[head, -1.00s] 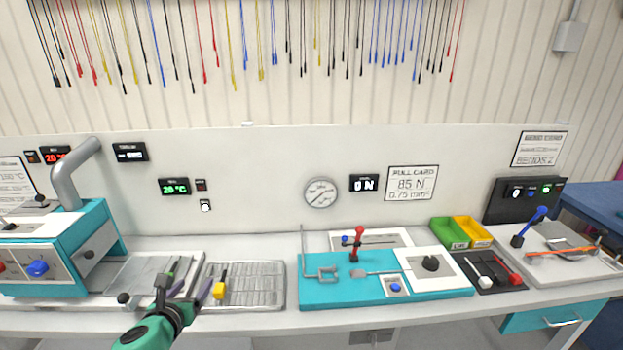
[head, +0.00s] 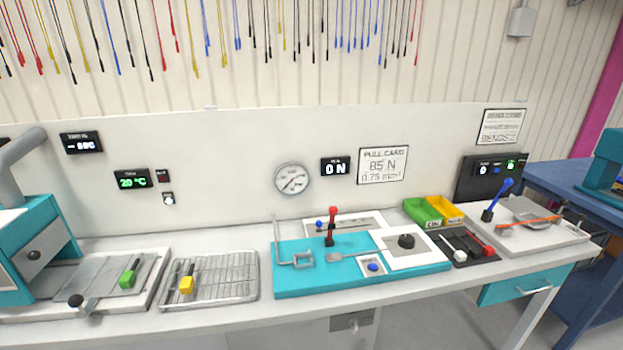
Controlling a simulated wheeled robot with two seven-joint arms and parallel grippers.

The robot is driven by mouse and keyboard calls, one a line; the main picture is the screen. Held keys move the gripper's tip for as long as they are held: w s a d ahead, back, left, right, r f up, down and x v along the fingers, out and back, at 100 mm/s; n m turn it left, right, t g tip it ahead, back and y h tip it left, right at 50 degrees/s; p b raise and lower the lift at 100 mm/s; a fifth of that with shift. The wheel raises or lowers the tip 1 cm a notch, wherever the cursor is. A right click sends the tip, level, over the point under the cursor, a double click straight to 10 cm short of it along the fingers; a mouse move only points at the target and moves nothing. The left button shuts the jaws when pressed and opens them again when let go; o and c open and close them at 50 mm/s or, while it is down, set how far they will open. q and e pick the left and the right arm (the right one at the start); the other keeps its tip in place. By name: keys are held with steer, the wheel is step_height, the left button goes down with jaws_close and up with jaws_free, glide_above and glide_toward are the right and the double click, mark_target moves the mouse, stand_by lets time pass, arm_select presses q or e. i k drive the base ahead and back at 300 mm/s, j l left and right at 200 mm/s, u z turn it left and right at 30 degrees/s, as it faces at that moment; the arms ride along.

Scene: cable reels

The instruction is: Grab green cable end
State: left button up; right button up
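A small green cable end (head: 129,276) lies on the grey plate (head: 108,262) at the left of the bench, with a thin dark tip pointing up and to the right. A yellow cable end (head: 187,285) lies on the wire rack (head: 235,289) just to the right of it. Neither of my grippers is in view. Nothing covers the green cable end.
A teal machine (head: 35,258) stands left of the plate. A teal pull-test board (head: 310,281) with a red lever (head: 331,222) is right of the rack. Green (head: 422,212) and yellow (head: 447,209) bins stand further right. Free bench shows along the front edge.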

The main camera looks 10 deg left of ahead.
mark_target(127, 279)
steer(key=u, duration=1.55)
steer(key=i+j, duration=0.3)
steer(key=j, duration=0.2)
